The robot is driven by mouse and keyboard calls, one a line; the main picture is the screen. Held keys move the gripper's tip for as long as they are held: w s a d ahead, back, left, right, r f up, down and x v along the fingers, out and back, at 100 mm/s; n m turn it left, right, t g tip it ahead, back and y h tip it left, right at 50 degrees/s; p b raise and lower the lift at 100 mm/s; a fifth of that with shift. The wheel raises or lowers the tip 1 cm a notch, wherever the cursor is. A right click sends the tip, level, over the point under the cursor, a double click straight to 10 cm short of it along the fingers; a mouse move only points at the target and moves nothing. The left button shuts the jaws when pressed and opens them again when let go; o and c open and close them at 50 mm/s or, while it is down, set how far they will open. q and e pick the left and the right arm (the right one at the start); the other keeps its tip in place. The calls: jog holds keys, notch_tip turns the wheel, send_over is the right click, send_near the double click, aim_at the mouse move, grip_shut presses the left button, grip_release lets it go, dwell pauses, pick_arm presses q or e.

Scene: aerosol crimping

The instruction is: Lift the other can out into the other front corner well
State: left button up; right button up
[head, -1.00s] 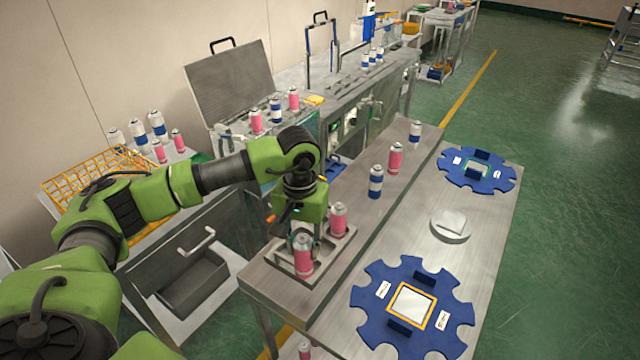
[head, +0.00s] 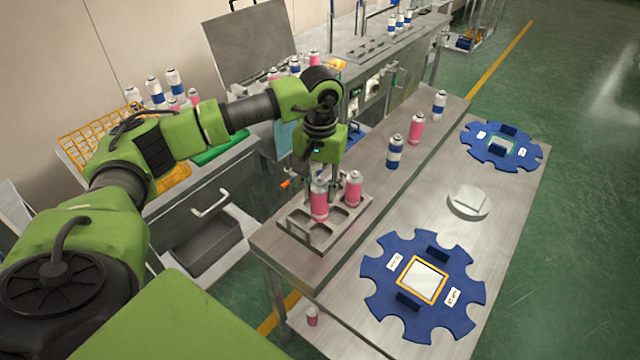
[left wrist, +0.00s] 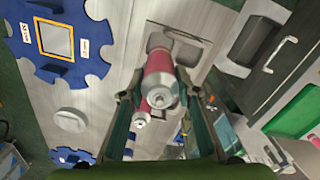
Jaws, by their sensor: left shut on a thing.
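My left gripper (head: 319,188) points down over the grey tray with wells (head: 292,234) at the workbench's near corner. It is shut on a pink can (head: 319,203), held upright; the held can (left wrist: 158,78) also shows between the fingers in the left wrist view. Its base appears above the tray, in front of the back wells; the exact gap is hard to judge. A second pink can (head: 354,189) stands at the tray's right side. The wells nearest the camera look empty. My right gripper is not in view.
A blue notched disc (head: 375,285) lies on the table, with a second one (head: 525,155) farther back and a round grey piece (head: 468,203) between. A blue-and-white can (head: 395,152), pink can (head: 416,130) and white can (head: 439,105) line the ledge behind the tray.

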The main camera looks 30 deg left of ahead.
aim_at(320, 215)
pick_arm(q)
notch_tip(320, 215, down, 2)
jog(key=shift+f+b, duration=0.1)
jog(key=shift+b, duration=0.65)
notch_tip(320, 215, down, 4)
jog(key=b, duration=0.3)
jog(key=shift+r, duration=0.25)
jog(key=shift+f+b, duration=1.1)
jog(key=shift+f, duration=0.25)
jog(key=shift+f+b, duration=0.4)
jog(key=shift+b, duration=0.1)
jog(key=shift+s, duration=0.1)
jog(key=o, duration=1.2)
jog(key=shift+c, duration=0.2)
